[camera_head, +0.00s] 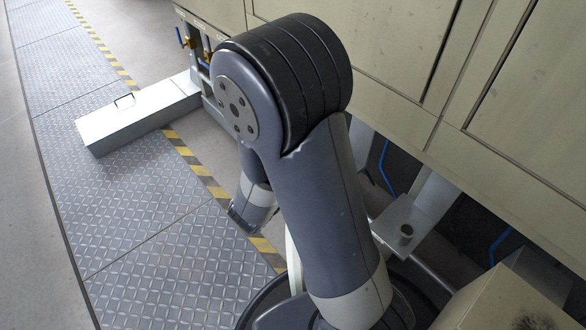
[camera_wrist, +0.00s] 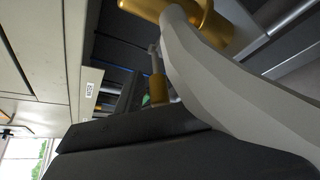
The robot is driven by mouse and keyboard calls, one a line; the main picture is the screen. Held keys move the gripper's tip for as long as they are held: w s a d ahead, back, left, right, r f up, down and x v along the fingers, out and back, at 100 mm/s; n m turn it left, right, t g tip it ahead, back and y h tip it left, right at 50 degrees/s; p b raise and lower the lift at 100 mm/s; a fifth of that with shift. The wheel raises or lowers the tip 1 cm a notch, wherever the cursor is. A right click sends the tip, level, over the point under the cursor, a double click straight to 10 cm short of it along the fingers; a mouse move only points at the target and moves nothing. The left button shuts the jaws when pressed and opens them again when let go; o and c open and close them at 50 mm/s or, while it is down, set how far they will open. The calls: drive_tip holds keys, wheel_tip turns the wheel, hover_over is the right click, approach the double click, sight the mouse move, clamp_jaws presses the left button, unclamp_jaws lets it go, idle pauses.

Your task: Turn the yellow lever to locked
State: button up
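In the wrist view, a brass-coloured fitting (camera_wrist: 212,28) fills the top, very close to the camera. A pale grey curved piece, which looks like a finger of my gripper (camera_wrist: 190,40), reaches up to it and overlaps it; I cannot tell whether they touch. A dark block fills the lower part of this view. A smaller brass fitting (camera_wrist: 158,88) lies farther back. In the head view, small yellow levers (camera_head: 189,42) show at the machine's lower left end. My arm covers the middle, and my gripper's fingers cannot be made out there. The lever's position cannot be read.
Beige machine panels (camera_head: 400,60) run along the upper right. A grey metal box (camera_head: 135,115) with a handle lies on the floor at left. The patterned floor plates (camera_head: 150,215) are clear beside a yellow-black stripe. Blue pipes (camera_head: 385,165) show under the machine.

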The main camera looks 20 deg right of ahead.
drive_tip(key=p+v, duration=0.3)
drive_tip(key=v, duration=0.7)
drive_tip(key=shift+d, duration=0.1)
drive_tip(key=shift+d, duration=0.1)
drive_tip(key=b+x, duration=0.3)
drive_tip(key=x, duration=0.5)
drive_tip(key=shift+w+f, duration=0.1)
drive_tip(key=shift+w, duration=0.05)
drive_tip(key=shift+x, duration=1.15)
